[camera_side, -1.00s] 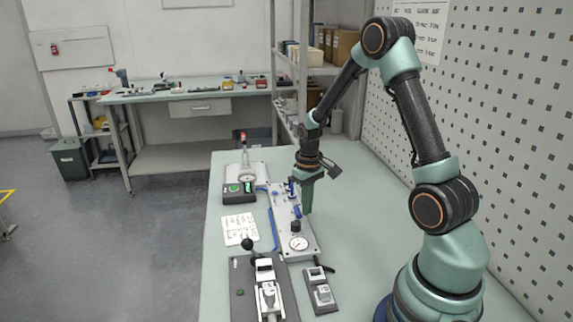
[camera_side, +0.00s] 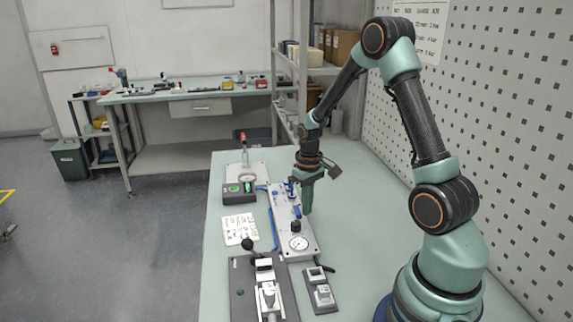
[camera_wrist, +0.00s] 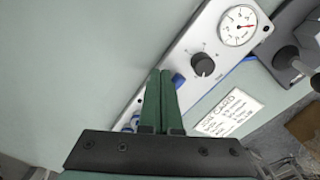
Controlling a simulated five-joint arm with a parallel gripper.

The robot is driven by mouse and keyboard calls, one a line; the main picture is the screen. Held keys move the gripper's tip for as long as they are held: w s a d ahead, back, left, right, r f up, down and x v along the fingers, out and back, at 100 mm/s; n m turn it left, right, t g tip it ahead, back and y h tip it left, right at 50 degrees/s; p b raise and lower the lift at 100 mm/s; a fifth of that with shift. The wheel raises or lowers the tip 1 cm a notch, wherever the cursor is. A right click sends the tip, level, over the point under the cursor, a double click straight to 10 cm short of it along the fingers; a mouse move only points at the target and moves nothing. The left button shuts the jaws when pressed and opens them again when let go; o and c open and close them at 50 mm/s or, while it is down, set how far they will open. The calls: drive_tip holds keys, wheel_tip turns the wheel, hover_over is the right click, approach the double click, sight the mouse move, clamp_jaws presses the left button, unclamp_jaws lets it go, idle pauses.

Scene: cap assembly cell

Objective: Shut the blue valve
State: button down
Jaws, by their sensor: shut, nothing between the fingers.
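The blue valve (camera_side: 297,210) is on the pale panel (camera_side: 285,225) on the bench, with its blue lever beside my gripper. In the wrist view a small blue part (camera_wrist: 178,80) shows just right of the fingertips; the rest of the valve is hidden behind the fingers. My gripper (camera_side: 307,211) points down at the right edge of the panel. Its green fingers (camera_wrist: 160,73) are shut with nothing between them. I cannot tell whether they touch the lever.
The panel also carries a black knob (camera_side: 295,227) and a dial gauge (camera_side: 299,243). A toggle clamp fixture (camera_side: 267,290) and a small switch box (camera_side: 320,292) stand nearer. A written card (camera_side: 238,228) lies left. The bench right of the panel is clear.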

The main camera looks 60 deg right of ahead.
drive_tip(key=shift+f, duration=0.8)
drive_tip(key=shift+r, duration=0.35)
idle(0.4)
